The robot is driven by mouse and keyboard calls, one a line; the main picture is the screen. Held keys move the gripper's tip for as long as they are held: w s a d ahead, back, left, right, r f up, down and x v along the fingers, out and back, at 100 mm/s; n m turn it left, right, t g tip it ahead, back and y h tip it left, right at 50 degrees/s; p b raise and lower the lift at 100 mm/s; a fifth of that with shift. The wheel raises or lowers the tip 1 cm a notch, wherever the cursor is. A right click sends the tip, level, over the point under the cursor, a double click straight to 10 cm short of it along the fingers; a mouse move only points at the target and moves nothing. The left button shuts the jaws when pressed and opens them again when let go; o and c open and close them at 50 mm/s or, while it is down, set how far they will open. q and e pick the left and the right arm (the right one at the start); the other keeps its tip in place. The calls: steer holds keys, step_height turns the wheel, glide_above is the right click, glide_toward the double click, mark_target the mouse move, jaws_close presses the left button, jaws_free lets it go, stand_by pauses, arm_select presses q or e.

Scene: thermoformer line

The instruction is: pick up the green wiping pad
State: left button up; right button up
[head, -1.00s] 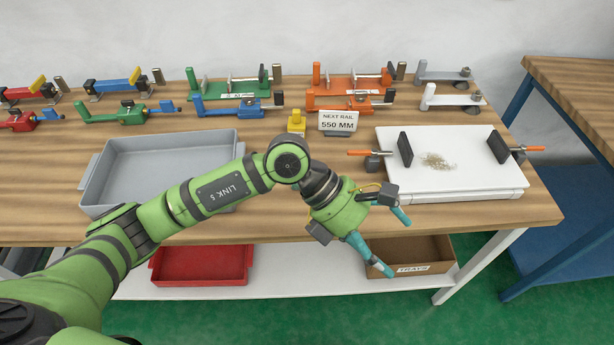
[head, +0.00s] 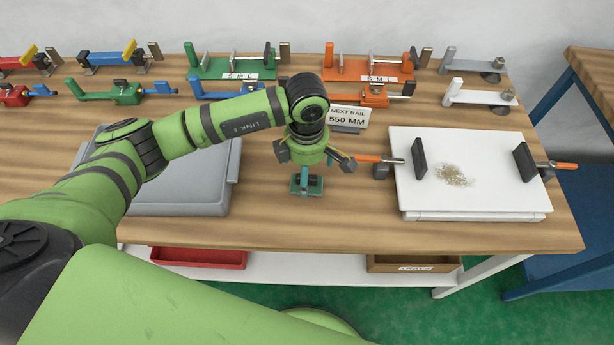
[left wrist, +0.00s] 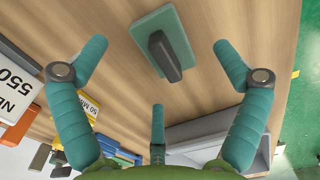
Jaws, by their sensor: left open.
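The green wiping pad (head: 307,188) lies on the wooden table between the grey tray and the white board. In the left wrist view the pad (left wrist: 180,32) is a flat green rectangle with a dark upright handle on top. My left gripper (head: 308,163) is just above and behind the pad in the head view, pointing down. In the left wrist view its teal fingers (left wrist: 158,66) are spread apart and empty, with the pad beyond them. In the head view the fingers are mostly hidden by the hand. My right gripper is not in view.
A grey tray (head: 190,200) stands left of the pad, partly behind my arm. A white board (head: 470,200) with black clamps and crumbs (head: 453,174) stands to the right. A 550 MM sign (head: 347,117) and coloured fixtures (head: 235,67) stand behind. Table in front of the pad is clear.

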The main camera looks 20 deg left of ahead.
arm_select(q)
step_height(320, 180, down, 2)
steer(key=shift+w+f, duration=0.15)
steer(key=shift+f, duration=0.25)
steer(key=c, duration=1.1)
steer(key=shift+c, duration=0.6)
steer(key=shift+w+r, duration=0.1)
steer(key=shift+r, duration=0.4)
steer(key=r, duration=0.1)
steer(key=r+b, duration=0.1)
steer(key=d+r+b, duration=0.1)
steer(key=shift+w+r, duration=0.3)
steer(key=shift+w, duration=0.1)
steer(key=w+d+r+b, duration=0.1)
steer(key=w+d+r, duration=0.1)
steer(key=w+d+r+b, duration=0.1)
steer(key=w+d+r, duration=0.1)
steer(key=d, duration=0.1)
steer(key=w+d+r+b, duration=0.2)
steer(key=d, duration=0.1)
steer(key=shift+w+r, duration=0.25)
steer(key=shift+w, duration=0.05)
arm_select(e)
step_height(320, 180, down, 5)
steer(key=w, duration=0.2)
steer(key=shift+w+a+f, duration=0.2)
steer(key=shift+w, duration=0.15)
